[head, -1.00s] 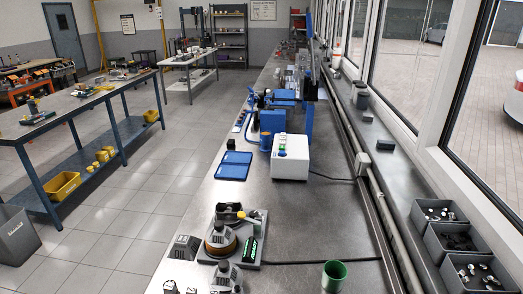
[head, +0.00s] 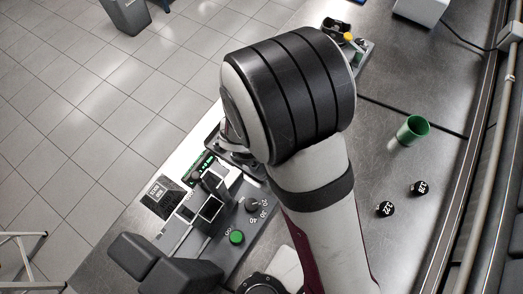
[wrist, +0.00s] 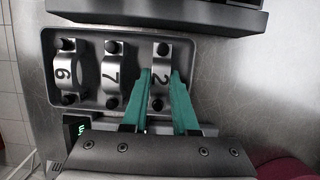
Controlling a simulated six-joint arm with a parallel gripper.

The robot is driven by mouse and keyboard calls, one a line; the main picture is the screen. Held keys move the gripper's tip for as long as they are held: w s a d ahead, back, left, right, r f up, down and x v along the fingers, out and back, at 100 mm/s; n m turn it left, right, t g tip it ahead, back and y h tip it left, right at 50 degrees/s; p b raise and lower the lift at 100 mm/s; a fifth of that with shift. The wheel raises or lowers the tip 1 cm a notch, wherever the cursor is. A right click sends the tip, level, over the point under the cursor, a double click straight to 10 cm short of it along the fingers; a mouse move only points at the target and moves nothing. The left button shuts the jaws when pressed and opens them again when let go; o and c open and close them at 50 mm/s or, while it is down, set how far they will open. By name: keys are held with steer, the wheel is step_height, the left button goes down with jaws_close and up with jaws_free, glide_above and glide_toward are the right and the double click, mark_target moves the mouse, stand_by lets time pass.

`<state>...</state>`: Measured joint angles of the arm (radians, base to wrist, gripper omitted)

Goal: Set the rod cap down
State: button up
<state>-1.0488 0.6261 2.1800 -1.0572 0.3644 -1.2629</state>
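In the wrist view, the rod cap marked 2 (wrist: 161,78) is a bright metal arch with a dark bolt at each end. It sits at the right of a dark grey tray (wrist: 138,46), in line with two like caps marked 7 (wrist: 113,75) and 6 (wrist: 67,72). My gripper (wrist: 161,85) has its teal fingers on either side of cap 2, close against its sides, and appears shut on it. The cap looks level with the others. Its underside is hidden. In the head view my arm covers the gripper and caps.
In the head view, a fixture with a green button (head: 236,237) stands left of my arm. A green cup (head: 412,131) and two black numbered discs (head: 385,209) (head: 420,187) are on the bench at right. A dark bar (wrist: 160,14) crosses beyond the tray.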

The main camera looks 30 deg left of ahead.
jaws_close()
steer(key=shift+r, duration=0.1)
